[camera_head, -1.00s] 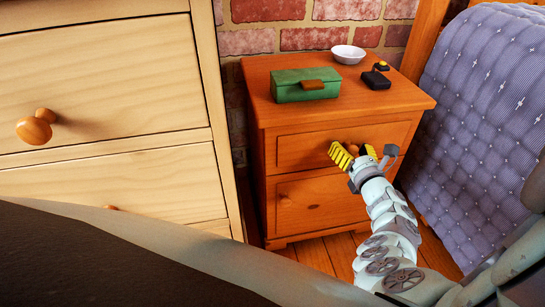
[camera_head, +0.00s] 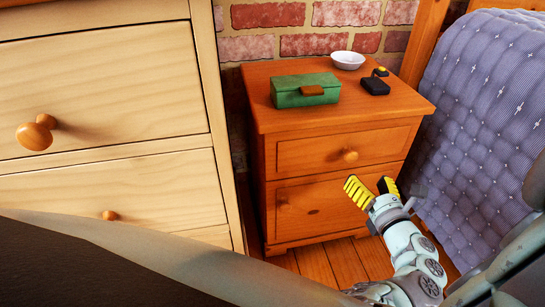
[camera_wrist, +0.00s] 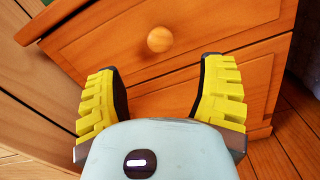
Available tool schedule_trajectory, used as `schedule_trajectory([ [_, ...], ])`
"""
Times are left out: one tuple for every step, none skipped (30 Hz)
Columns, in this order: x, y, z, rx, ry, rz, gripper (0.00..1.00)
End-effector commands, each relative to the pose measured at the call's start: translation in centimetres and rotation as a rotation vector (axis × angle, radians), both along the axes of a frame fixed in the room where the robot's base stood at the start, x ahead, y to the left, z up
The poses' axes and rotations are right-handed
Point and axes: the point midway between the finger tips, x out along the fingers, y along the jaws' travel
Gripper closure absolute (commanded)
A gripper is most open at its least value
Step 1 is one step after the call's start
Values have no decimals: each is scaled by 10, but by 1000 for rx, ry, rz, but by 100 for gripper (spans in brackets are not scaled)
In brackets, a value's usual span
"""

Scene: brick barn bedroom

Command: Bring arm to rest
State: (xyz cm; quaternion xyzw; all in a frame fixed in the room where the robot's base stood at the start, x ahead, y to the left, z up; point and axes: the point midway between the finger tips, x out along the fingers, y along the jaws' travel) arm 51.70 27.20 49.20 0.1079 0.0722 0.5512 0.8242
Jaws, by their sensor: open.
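My gripper (camera_head: 372,190) has yellow ridged fingers spread apart with nothing between them. In the head view it hangs in front of the lower drawer of the orange wooden nightstand (camera_head: 337,115). In the wrist view my gripper (camera_wrist: 160,97) points at the drawer fronts, with the round upper drawer knob (camera_wrist: 160,39) ahead of and apart from the fingertips. My arm reaches in from the lower right. Both nightstand drawers look shut.
On the nightstand stand a green box (camera_head: 304,90), a white bowl (camera_head: 348,60) and a small black object (camera_head: 375,86). A pale wooden dresser (camera_head: 105,85) is at left. A bed with a blue quilt (camera_head: 480,120) is close at right. Some wooden floor (camera_head: 315,262) shows below.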

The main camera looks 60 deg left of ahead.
Motion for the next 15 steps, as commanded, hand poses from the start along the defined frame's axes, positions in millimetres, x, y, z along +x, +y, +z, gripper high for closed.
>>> schedule_trajectory([
  [-1,-8,-1,-2,1,-7,30],
  [-2,-11,-1,-2,2,-8,30],
  [-4,-14,-1,-1,4,-8,30],
  [-5,-15,-1,-1,3,-7,30],
  [-6,-16,-1,0,4,-5,30],
  [-7,-17,-1,1,4,-3,30],
  [-7,-18,-1,1,4,-2,30],
  [-8,-19,-1,1,4,-2,30],
  [-8,-19,-1,1,3,-1,30],
  [-8,-19,-1,1,3,-1,30],
  [-8,-19,-1,1,3,-1,30],
  [-8,-19,0,1,3,-1,30],
  [-8,-19,0,1,3,-1,30],
  [-8,-19,0,1,3,-1,30],
  [-8,-19,0,1,2,-1,30],
])
